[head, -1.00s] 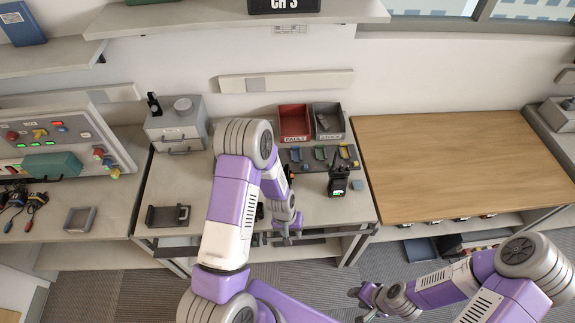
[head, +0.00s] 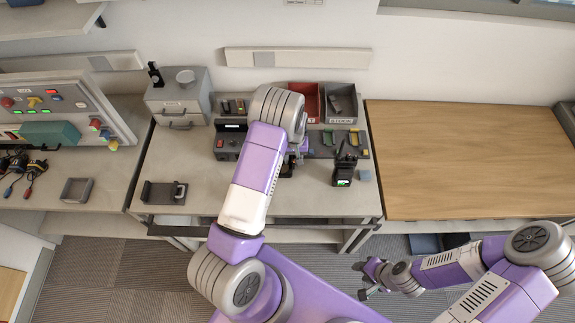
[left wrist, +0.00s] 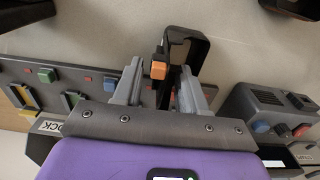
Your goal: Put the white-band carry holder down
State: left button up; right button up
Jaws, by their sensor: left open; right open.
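A black, open-framed holder (left wrist: 186,48) stands at my left gripper's fingertips in the left wrist view, with an orange block (left wrist: 158,68) beside it. I see no white band on it, so I cannot confirm that it is the white-band carry holder. My left gripper (left wrist: 158,88) is open, its fingers apart around the orange block and the holder's near part. Contact is unclear. In the head view, the left gripper (head: 292,160) is low over the middle bench, mostly hidden by my arm. My right gripper (head: 362,280) is open and empty, over the floor in front of the bench.
A black radio (head: 344,168) stands right of the left gripper, with a small blue block (head: 365,175) beside it. Behind are a red bin (head: 306,101) and a grey bin (head: 343,103). A dark tray (head: 160,196) lies at the bench's front left. The wooden table (head: 470,155) is clear.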

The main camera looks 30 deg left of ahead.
pick_arm(q)
jog(key=shift+w+f, duration=0.15)
jog(key=shift+f, duration=0.6)
grip_shut()
